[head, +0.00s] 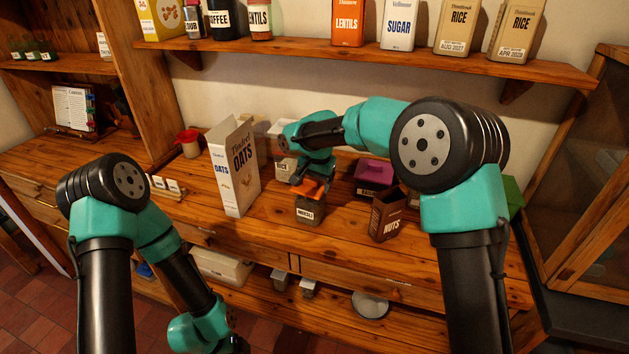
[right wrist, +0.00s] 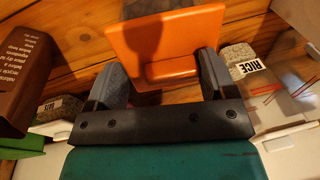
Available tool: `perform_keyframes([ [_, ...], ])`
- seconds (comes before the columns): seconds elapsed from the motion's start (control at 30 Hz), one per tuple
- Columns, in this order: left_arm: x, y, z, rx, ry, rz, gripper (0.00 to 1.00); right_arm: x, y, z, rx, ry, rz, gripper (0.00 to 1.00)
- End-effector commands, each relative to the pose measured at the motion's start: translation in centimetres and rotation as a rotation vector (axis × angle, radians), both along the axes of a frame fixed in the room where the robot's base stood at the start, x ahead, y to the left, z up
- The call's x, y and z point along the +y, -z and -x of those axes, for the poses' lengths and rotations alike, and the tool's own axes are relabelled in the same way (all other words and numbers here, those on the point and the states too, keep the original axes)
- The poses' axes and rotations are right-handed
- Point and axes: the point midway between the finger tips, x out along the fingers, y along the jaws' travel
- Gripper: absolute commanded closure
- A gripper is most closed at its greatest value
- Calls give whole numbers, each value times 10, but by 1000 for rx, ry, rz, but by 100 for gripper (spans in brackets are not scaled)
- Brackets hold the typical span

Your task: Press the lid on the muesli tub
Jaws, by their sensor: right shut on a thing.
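The muesli tub (head: 309,218) stands upright on the wooden counter, a small see-through container with a white label and dark contents. An orange lid (head: 316,187) is at its top; I cannot tell whether it touches the rim. My right gripper (head: 309,178) is above the tub, shut on the lid.
A tall oats box (head: 236,170) stands left of the tub. An open brown nuts box (head: 388,213) is close on the right, a purple-lidded container (head: 374,175) behind it. A rice container (head: 285,167) stands behind the tub. The counter in front is clear.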

Motion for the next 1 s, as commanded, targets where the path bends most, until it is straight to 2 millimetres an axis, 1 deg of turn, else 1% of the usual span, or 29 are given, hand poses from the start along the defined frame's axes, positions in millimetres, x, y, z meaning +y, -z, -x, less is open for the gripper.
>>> perform_keyframes([
  [0.3,0,0,0,0,0,0,16,0,0,0,0,0,0,45],
  [0.33,0,0,0,0,0,0,16,0,0,0,0,0,0,22],
  [0.57,0,0,0,0,0,0,16,0,0,0,0,0,0,0],
  [1.0,0,0,0,0,0,0,16,0,-2,0,0,0,0,0],
])
